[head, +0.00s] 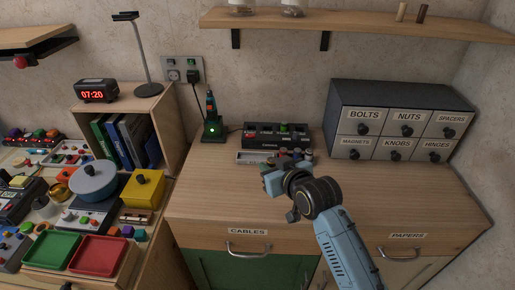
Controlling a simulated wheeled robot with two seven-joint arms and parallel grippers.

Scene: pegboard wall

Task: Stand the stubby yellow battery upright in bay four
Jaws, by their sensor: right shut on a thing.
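My right gripper (272,178) hangs over the cabinet top, just in front of the small light tray (248,157). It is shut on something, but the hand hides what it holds. The dark charger (262,140) stands behind the tray, with a row of bays along its top. A green piece (284,128) stands out of the charger near its middle. Small reddish and grey pieces (297,154) show at the tray, partly behind the gripper. I cannot make out the stubby yellow battery or the bay numbers. My left gripper is not in view.
A labelled drawer unit (400,121) stands right of the charger. A dark stand with a green light (213,129) is to its left. The wooden cabinet top (215,185) is clear at left and right. A cluttered bench with red (98,256) and green trays lies far left.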

